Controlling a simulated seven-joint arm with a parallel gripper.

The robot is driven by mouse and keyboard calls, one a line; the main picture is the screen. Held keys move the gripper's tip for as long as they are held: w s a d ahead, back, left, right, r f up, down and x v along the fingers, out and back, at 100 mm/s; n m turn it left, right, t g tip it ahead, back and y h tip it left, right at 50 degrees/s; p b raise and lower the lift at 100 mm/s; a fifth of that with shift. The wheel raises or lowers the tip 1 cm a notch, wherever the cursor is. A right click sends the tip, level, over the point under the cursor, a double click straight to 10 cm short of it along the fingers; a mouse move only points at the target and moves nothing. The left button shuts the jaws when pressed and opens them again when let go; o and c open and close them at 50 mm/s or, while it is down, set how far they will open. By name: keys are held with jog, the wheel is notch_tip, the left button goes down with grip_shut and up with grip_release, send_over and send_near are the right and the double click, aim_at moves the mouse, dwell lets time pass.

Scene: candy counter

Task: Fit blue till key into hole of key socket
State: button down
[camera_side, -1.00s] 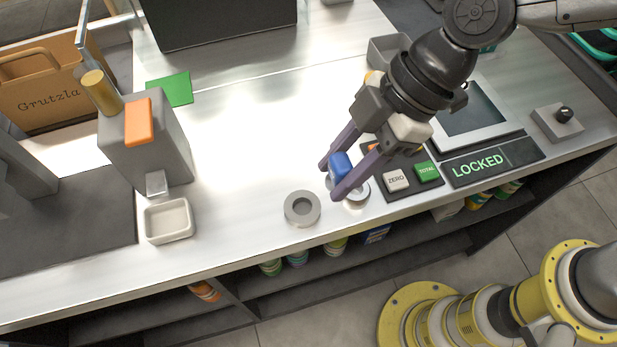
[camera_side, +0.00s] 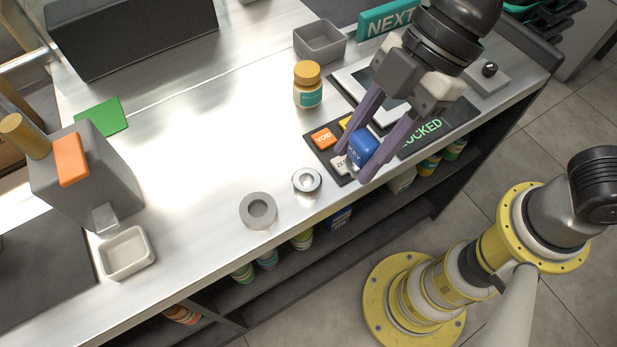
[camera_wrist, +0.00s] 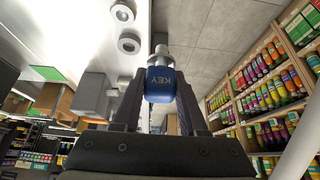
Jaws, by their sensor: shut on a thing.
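The blue till key (camera_side: 363,147), marked KEY, is held between the two purple fingers of my gripper (camera_side: 353,166), which is shut on it. In the wrist view the key (camera_wrist: 160,86) has its silver shaft pointing away from my gripper (camera_wrist: 157,100). In the side view the key is in front of the keypad's near part, right of two rings on the counter. I cannot tell for certain which is the key socket. The key is apart from both.
The keypad (camera_side: 322,138) and LOCKED display (camera_side: 450,125) lie under and beside my gripper. An orange-capped bottle (camera_side: 308,95) and grey tray (camera_side: 318,55) stand behind. A grey dispenser (camera_side: 100,185) and white dish (camera_side: 148,262) are left. The counter's middle is clear.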

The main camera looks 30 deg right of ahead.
dwell(0.4)
jog(key=shift+w+a+r, duration=0.15)
jog(key=shift+w+a, duration=0.05)
jog(key=w+a+f, duration=0.2)
jog(key=w+f, duration=0.2)
jog(key=w, duration=0.3)
jog(key=shift+w+a, duration=0.15)
jog(key=shift+w, duration=0.1)
send_over(297, 185)
jog(key=d, duration=0.2)
jog(key=shift+a+f, duration=0.1)
jog(key=shift+f, duration=2.8)
jog(key=shift+f, duration=1.75)
